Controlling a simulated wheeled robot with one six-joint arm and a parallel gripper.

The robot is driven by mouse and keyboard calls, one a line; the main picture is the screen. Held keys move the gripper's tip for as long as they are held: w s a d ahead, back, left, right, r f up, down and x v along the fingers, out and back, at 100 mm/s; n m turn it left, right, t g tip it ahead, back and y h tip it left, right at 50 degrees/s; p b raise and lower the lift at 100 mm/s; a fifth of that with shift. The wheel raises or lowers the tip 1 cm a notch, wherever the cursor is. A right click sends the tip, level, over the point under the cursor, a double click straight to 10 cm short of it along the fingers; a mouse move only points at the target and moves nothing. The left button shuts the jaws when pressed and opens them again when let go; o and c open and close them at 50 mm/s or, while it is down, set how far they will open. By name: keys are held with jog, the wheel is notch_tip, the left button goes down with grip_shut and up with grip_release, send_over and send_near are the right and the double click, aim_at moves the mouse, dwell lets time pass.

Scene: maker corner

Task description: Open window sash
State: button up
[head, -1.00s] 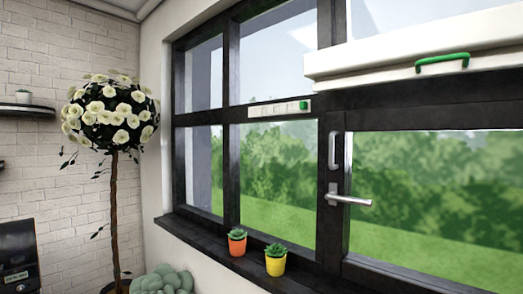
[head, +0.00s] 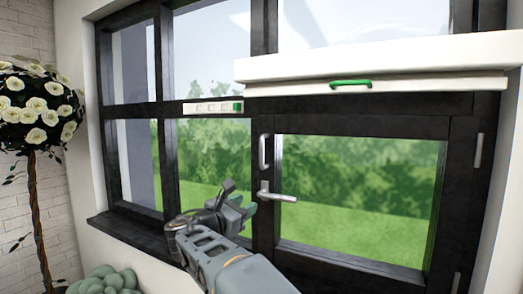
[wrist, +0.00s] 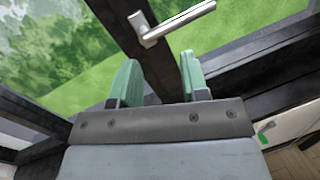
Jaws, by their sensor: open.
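The window sash (head: 350,260) is the dark-framed lower right pane, and it looks shut. Its silver lever handle (head: 279,196) sits on the left side of the frame, with the lever pointing right, about level. A silver upright grip (head: 263,152) is above it. My gripper (head: 245,206) is just left of the lever handle in the head view, open and empty. In the wrist view its green fingers (wrist: 157,78) are spread apart, with the lever handle (wrist: 178,25) beyond the fingertips. I see no contact with it.
A white box with a green handle (head: 351,84) juts out above the sash. A white strip (head: 213,108) with a green end is left of it. Hinges (head: 479,150) are on the sash's right side. A flowering tree (head: 38,115) stands left of the dark sill (head: 125,232).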

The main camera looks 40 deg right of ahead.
aim_at(261, 163)
notch_tip(261, 163, up, 7)
jog(key=w+a+n+t+h+p, duration=0.1)
jog(key=w+n+h, duration=0.2)
jog(key=shift+a+r+p+x, duration=0.15)
jog(key=shift+p+x, duration=0.8)
jog(key=shift+x, duration=1.3)
jog(key=shift+r+p+x, duration=0.3)
jog(key=shift+p+x, duration=0.65)
jog(key=shift+x, duration=1.35)
jog(key=shift+a+r+p+x, duration=0.15)
jog(key=shift+p+x, duration=0.8)
jog(key=shift+x, duration=1.3)
jog(key=shift+d, duration=0.1)
grip_shut()
